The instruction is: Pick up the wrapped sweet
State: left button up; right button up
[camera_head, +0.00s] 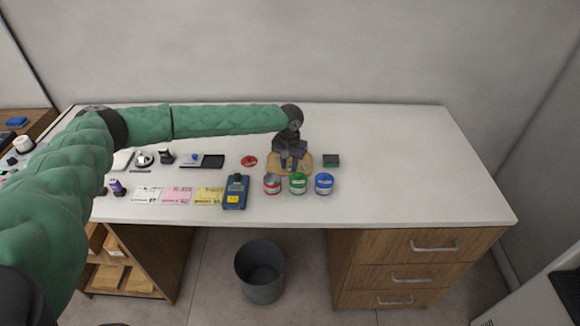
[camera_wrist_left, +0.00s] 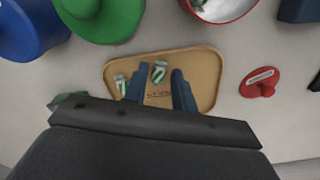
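Two small wrapped sweets with green and white stripes lie on a tan tray (camera_wrist_left: 205,62) in the left wrist view. One sweet (camera_wrist_left: 159,72) is between and just beyond my left fingertips. The other sweet (camera_wrist_left: 120,84) is beside the left finger in that view. My left gripper (camera_wrist_left: 158,78) is open and empty, its two blue fingers apart over the tray. In the head view my left gripper (camera_head: 290,163) points down over the tray (camera_head: 304,161) and hides most of it; I cannot make out the sweets there. My right gripper is not in view.
Red (camera_head: 272,184), green (camera_head: 298,184) and blue (camera_head: 324,184) jars stand in front of the tray. A red knobbed piece (camera_head: 249,160) and a dark green block (camera_head: 331,160) flank it. A blue handheld device (camera_head: 235,191) lies left. The counter's right side is clear.

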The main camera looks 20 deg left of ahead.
aim_at(291, 170)
pick_arm(q)
jog(key=shift+f, duration=0.3)
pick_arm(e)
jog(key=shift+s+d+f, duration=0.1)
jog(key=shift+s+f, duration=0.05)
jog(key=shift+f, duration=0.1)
pick_arm(q)
grip_shut()
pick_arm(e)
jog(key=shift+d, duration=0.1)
pick_arm(q)
jog(key=shift+r, duration=0.2)
